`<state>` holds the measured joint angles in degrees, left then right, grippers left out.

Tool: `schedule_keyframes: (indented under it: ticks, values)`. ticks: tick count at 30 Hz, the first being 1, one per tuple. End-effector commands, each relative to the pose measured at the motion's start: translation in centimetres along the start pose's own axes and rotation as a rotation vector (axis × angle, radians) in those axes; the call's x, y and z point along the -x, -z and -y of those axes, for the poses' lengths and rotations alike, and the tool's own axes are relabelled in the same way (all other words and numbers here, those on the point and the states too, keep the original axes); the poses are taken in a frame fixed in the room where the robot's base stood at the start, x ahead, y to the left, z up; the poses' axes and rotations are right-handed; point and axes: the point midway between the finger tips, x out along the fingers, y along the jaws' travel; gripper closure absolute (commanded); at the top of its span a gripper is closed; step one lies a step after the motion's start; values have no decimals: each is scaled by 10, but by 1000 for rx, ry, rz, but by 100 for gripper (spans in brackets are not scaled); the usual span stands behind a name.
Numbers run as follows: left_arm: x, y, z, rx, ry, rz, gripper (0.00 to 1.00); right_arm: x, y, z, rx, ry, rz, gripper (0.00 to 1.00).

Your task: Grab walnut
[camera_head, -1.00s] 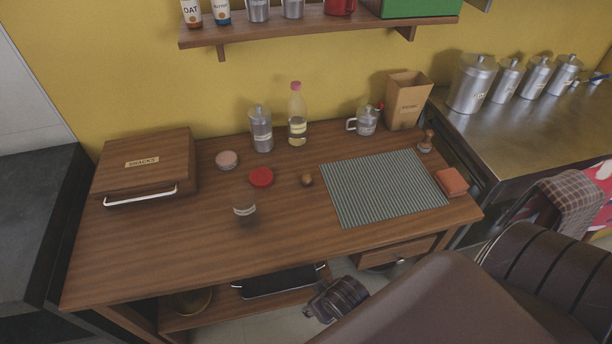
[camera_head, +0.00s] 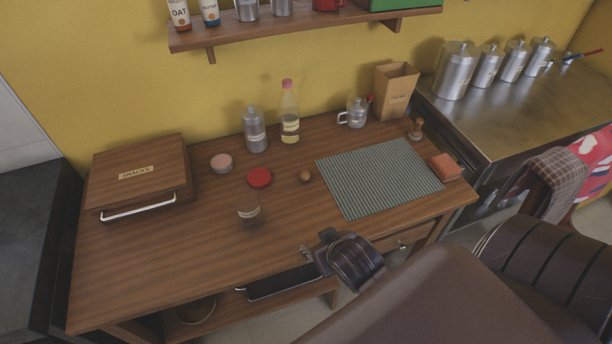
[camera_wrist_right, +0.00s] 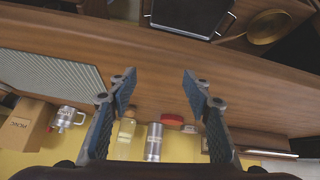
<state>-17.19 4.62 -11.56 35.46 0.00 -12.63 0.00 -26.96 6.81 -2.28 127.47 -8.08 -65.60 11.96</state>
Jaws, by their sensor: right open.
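The walnut (camera_head: 305,176) is a small round brown thing on the wooden table, just left of the striped mat, in the head view. My left gripper is not in view.
A red lid (camera_head: 260,177) and a clear jar (camera_head: 249,208) stand left of the walnut. The striped mat (camera_head: 380,178) lies right. A bottle (camera_head: 289,115) and a metal canister (camera_head: 254,132) stand behind. The snacks box (camera_head: 138,172) is far left. The front middle is clear.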

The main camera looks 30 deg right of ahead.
Motion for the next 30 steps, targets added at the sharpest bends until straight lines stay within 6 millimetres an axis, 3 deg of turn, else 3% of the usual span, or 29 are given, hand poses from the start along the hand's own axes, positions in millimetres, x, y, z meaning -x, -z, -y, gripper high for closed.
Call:
schedule_keyframes:
  ticks: [8,13,18,30]
  values:
    - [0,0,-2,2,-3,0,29,-35,42,-27,-79,-59,-165,55]
    - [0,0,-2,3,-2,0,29,-62,82,-52,-142,-89,-339,55]
    - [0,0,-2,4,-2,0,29,-77,112,-66,-178,-82,-478,55]
    - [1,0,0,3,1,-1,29,-100,136,-73,-189,-70,-534,55]
